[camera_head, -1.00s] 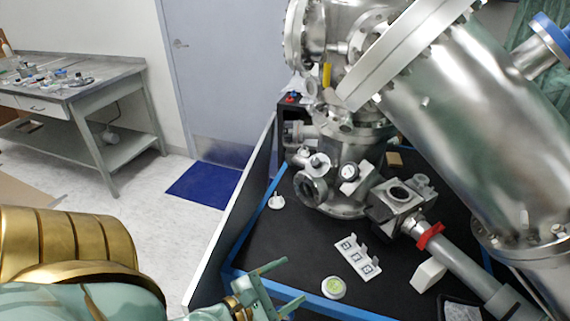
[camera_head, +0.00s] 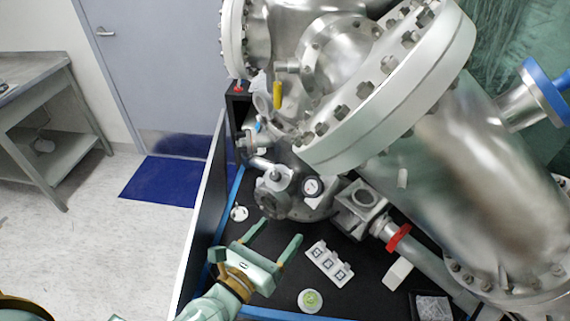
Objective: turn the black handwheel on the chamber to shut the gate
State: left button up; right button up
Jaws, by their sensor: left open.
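The steel chamber (camera_head: 308,207) stands on the black bench top in the camera_head view. A dark round part on its lower front looks like the black handwheel (camera_head: 270,203); it is small, and its turn position cannot be told. My left gripper (camera_head: 281,230) is open and empty. Its two fingers point up the picture toward the chamber, just below the dark round part in the picture. Whether the fingertips touch anything cannot be told, but they look apart from it.
A white bracket with square markers (camera_head: 329,263) and a round green-topped piece (camera_head: 310,300) lie right of my left gripper. A small white piece (camera_head: 239,213) lies to its left. A large flanged steel cylinder (camera_head: 470,150) overhangs the right. A low wall (camera_head: 205,205) edges the bench.

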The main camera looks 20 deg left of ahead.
aim_at(310, 189)
pick_arm(q)
jog(key=shift+n, duration=0.7)
jog(key=x, duration=0.5)
jog(key=p+x, duration=0.1)
jog(key=x, duration=0.9)
jog(key=shift+w+a+p, duration=0.3)
jog(key=shift+w+p, duration=0.1)
jog(key=shift+w+d, duration=0.1)
jog(key=shift+w, duration=0.15)
pick_arm(e)
jog(key=shift+s+d+r, duration=0.2)
jog(key=shift+r, duration=0.6)
pick_arm(q)
jog(key=c, duration=0.8)
jog(key=shift+c, duration=0.9)
pick_arm(e)
jog(key=shift+s+d, duration=0.1)
jog(key=shift+d, duration=0.15)
